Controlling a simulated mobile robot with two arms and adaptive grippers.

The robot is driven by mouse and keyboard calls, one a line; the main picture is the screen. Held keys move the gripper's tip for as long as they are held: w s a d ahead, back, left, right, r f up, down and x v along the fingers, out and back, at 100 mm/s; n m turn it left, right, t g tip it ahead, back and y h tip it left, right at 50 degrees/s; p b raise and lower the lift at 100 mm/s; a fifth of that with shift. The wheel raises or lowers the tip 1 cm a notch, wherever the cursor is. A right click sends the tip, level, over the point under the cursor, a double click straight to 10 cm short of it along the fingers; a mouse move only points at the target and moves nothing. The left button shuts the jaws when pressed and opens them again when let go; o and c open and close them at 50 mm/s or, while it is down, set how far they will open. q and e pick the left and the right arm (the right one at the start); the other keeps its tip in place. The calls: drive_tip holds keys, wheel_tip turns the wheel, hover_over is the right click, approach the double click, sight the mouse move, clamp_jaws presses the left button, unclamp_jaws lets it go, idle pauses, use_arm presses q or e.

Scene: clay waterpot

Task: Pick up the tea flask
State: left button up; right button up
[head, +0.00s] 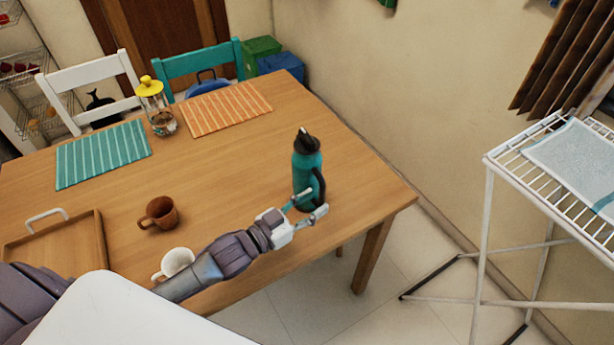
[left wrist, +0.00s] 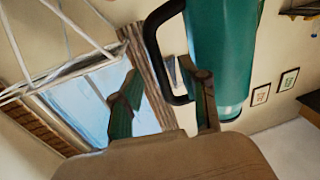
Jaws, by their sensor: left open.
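The tea flask (head: 305,168) is teal with a black lid and a black side handle. It stands upright on the wooden table near the right edge. My left gripper (head: 307,206) is open at the flask's lower near side, with its fingers spread close to the handle. In the left wrist view the flask (left wrist: 222,50) appears large, and its black handle (left wrist: 152,45) lies close to the open left gripper (left wrist: 165,95). I cannot tell whether the fingers touch it. My right gripper is not in view.
On the table (head: 235,160) are a brown mug (head: 160,213), a white cup (head: 177,262) near my left arm, a wooden tray (head: 85,240), a yellow-topped glass jar (head: 155,105), and two striped mats. A white drying rack (head: 487,200) stands to the right.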

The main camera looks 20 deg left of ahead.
sight(320, 201)
use_arm(q)
drive_tip(key=x, duration=0.3)
drive_tip(key=shift+w+d+f, duration=0.1)
drive_tip(key=shift+w+d, duration=0.05)
drive_tip(key=shift+d, duration=0.05)
drive_tip(key=shift+c, duration=0.3)
clamp_jaws()
